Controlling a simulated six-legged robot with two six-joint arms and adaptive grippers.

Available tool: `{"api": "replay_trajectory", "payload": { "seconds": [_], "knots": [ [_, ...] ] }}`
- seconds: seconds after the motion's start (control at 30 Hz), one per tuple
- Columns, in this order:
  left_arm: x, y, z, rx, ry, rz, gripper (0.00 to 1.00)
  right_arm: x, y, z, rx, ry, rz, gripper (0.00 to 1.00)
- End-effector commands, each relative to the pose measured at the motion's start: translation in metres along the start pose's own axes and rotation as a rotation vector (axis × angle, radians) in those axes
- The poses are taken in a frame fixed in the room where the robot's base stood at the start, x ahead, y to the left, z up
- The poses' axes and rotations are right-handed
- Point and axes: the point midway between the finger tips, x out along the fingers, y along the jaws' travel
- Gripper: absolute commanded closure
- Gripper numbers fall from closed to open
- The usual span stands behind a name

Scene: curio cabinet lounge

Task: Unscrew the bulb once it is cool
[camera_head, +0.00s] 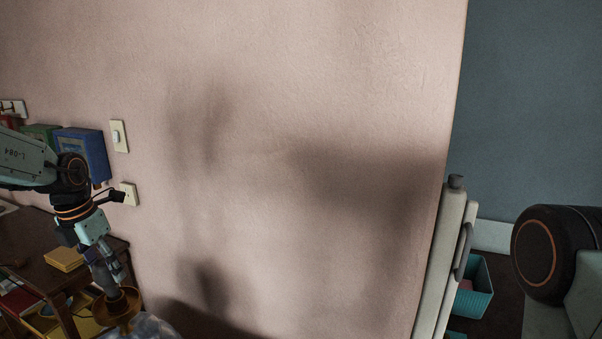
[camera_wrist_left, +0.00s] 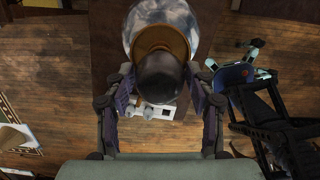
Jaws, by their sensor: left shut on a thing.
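My left gripper (camera_head: 112,282) points down at a lamp at the lower left of the head view. A brass cup (camera_head: 118,305) shows below it, with a pale, glassy lamp body (camera_head: 152,328) under that. In the left wrist view, the rounded dark grey bulb (camera_wrist_left: 160,75) sits between the fingers of my left gripper (camera_wrist_left: 161,98), which is shut on it. The brass cup (camera_wrist_left: 160,38) and the mottled lamp body (camera_wrist_left: 160,12) lie behind the bulb. The bulb looks unlit; its lower end is hidden. My right gripper is out of view.
A wall switch (camera_head: 119,136) is above an outlet (camera_head: 129,194) with a black plug. A blue box (camera_head: 84,152) stands at left, and a yellow block (camera_head: 64,259) lies on the dark wooden table (camera_head: 28,243). A teal basket (camera_head: 474,290) is at right.

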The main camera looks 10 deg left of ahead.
Motion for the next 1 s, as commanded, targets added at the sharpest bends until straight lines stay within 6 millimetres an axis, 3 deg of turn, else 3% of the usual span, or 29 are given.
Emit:
{"api": "replay_trajectory", "payload": {
  "seconds": [1.0],
  "knots": [
    [0.003, -0.003, -0.004, -0.997, 0.021, 0.15, 1.0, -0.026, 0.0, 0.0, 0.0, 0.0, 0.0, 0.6]
  ]
}}
